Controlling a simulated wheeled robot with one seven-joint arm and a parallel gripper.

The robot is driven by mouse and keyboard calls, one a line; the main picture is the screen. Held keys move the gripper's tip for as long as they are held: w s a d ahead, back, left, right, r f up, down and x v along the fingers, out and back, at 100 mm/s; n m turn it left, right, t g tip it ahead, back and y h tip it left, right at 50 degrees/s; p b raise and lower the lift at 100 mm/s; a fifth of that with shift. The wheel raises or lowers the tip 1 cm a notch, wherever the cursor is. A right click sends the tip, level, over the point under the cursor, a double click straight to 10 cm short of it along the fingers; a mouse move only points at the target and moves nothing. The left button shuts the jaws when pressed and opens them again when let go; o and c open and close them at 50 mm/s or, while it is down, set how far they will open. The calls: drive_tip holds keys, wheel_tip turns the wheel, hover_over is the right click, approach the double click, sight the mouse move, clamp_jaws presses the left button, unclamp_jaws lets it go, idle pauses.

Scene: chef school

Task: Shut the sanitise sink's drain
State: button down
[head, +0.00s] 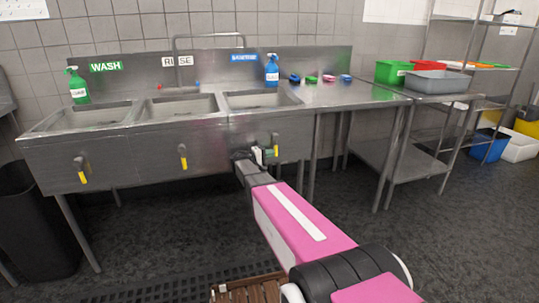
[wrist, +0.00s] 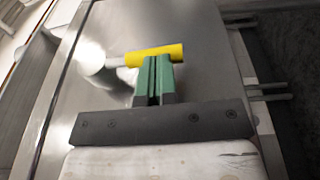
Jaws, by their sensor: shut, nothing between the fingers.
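The sanitise sink (head: 262,100) is the right of three basins, under a blue label (head: 244,57). Its drain lever has a yellow grip (head: 276,151) on the steel front panel and appears to hang down. In the wrist view the yellow grip (wrist: 155,54) lies across the picture, with its blurred metal pivot (wrist: 95,58) at the left. My gripper (head: 260,156) is at the panel, just left of the grip. In the wrist view its green fingers (wrist: 153,62) are shut together and empty, their tips at the grip's lower edge. I cannot tell whether they touch it.
The wash lever (head: 83,176) and rinse lever (head: 183,160) hang on the same panel to the left. A spray bottle (head: 271,70) stands behind the sanitise basin. Table legs (head: 315,155) stand right of the lever. A wooden crate (head: 250,290) is on the floor near me.

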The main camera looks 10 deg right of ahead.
drive_tip(key=d+h, duration=0.1)
drive_tip(key=d+t+h, duration=0.1)
drive_tip(key=h, duration=0.1)
drive_tip(key=shift+w+d+f+n, duration=0.1)
drive_tip(key=shift+d+f+n, duration=0.1)
drive_tip(key=shift+f+n, duration=0.2)
drive_tip(key=shift+d+r+n+t+h, duration=0.2)
drive_tip(key=shift+d+h, duration=0.15)
drive_tip(key=shift+d, duration=0.4)
drive_tip(key=shift+d+r+n+t+h, duration=0.15)
drive_tip(key=shift+d+h, duration=0.25)
drive_tip(key=shift+d, duration=0.3)
drive_tip(key=shift+d+r+n+t+h, duration=0.1)
drive_tip(key=shift+d+r+t+h, duration=0.2)
drive_tip(key=shift+d, duration=0.45)
drive_tip(key=shift+s+x, duration=0.15)
drive_tip(key=shift+x, duration=0.5)
drive_tip(key=shift+s+x, duration=0.15)
drive_tip(key=shift+x, duration=0.5)
drive_tip(key=shift+w+d+r+n+t+h, duration=0.1)
drive_tip(key=shift+d+r+n+t+h, duration=0.25)
drive_tip(key=shift+d+r+t+h, duration=0.25)
drive_tip(key=shift+d+r+g, duration=0.35)
drive_tip(key=shift+r, duration=0.6)
